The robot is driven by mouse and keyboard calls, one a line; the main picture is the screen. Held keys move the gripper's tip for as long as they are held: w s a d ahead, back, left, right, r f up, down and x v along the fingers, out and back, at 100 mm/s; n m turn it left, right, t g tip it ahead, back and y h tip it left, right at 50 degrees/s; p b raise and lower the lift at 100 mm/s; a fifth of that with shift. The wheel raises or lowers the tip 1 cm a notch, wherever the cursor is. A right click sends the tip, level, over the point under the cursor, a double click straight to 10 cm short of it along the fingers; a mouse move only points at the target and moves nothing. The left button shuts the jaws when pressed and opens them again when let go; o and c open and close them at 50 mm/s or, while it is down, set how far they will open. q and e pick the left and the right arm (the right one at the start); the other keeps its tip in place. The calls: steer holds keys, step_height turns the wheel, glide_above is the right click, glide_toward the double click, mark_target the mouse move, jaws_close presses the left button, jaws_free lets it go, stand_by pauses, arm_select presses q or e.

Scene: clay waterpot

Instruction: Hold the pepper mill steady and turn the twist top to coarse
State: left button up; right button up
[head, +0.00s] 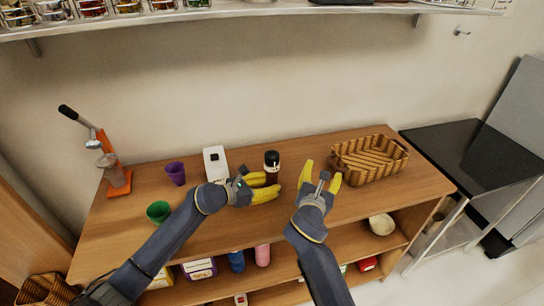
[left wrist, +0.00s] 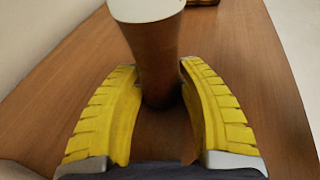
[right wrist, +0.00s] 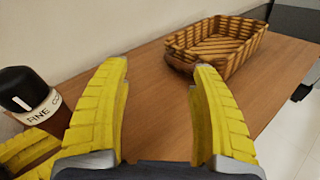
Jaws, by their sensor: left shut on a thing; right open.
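The pepper mill (head: 272,160) stands upright on the wooden counter, with a black top, a white band and a dark brown body. In the right wrist view its black top (right wrist: 23,88) and the lettered band show at the left edge. My left gripper (head: 271,186) is shut on the mill's lower body (left wrist: 158,60), one yellow finger on each side. The mill's top is out of the left wrist view. My right gripper (head: 322,172) is open and empty, to the right of the mill and apart from it, its fingers pointing toward the back of the counter.
A wicker basket (head: 368,158) stands right of my right gripper. A white box-like item (head: 215,164), a purple cup (head: 176,173), a green cup (head: 158,211) and an orange juicer press (head: 115,175) stand to the left. A shelf (head: 240,10) with jars hangs above.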

mark_target(272, 161)
steer(key=s+a+r+n+t+y, duration=0.1)
steer(key=s+a+r+n+y, duration=0.2)
steer(key=a, duration=0.5)
steer(key=s+a+n+t+y, duration=0.1)
steer(key=s+a+n, duration=0.25)
steer(key=a, duration=0.35)
steer(key=shift+m, duration=0.25)
steer(key=w, duration=1.1)
steer(key=shift+a+r, duration=0.1)
steer(key=shift+r, duration=0.05)
steer(key=shift+c, duration=0.2)
steer(key=c, duration=1.1)
steer(key=shift+y, duration=0.3)
steer(key=shift+c, duration=0.2)
